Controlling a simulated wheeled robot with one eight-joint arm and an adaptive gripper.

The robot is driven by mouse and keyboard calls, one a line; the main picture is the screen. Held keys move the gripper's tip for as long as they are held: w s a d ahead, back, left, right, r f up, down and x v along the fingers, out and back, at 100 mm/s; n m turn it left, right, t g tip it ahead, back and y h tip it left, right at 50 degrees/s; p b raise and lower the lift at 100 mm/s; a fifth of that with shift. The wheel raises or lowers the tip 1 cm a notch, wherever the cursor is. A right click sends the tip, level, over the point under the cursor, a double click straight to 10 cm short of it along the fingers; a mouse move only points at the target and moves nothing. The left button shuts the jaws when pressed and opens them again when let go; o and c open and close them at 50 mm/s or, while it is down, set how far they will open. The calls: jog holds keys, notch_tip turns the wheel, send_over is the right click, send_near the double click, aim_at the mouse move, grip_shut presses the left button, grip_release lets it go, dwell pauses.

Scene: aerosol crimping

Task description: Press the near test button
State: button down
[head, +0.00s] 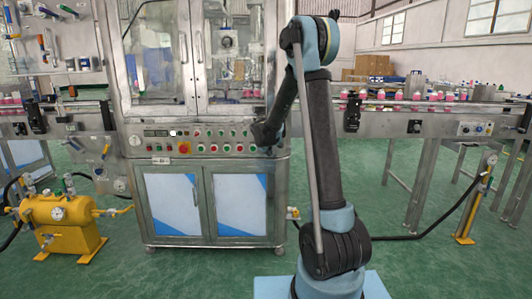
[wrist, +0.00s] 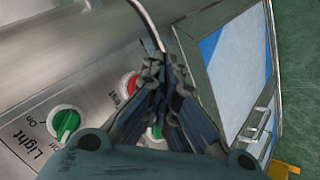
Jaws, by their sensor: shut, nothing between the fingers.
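The control panel (head: 160,148) runs across the front of the steel machine, with rows of small red and green controls. In the wrist view a red button (wrist: 130,83) sits on the panel beside a label partly hidden, of which "est" can be read. My gripper (wrist: 165,70) is shut and empty, its fingers just right of the red button and partly in front of the panel. Whether it touches the panel cannot be told. In the head view my gripper (head: 264,137) is at the panel's right end and hides some controls there.
A green knob (wrist: 66,123) labelled "Light" is left of the gripper; another green control (wrist: 155,132) is partly hidden behind the fingers. Blue-and-white cabinet doors (head: 240,204) are below the panel. A conveyor (head: 430,108) with bottles stands right, a yellow tank (head: 60,222) left. Green floor is open in front.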

jog(key=shift+w, duration=0.2)
jog(key=shift+w+r, duration=0.1)
jog(key=shift+w, duration=0.1)
jog(key=shift+w, duration=0.4)
dwell(0.9)
jog(key=shift+s, duration=0.85)
jog(key=shift+s, duration=0.1)
jog(key=s, duration=0.4)
jog(key=shift+s+a, duration=0.1)
jog(key=shift+s, duration=0.3)
dwell(0.4)
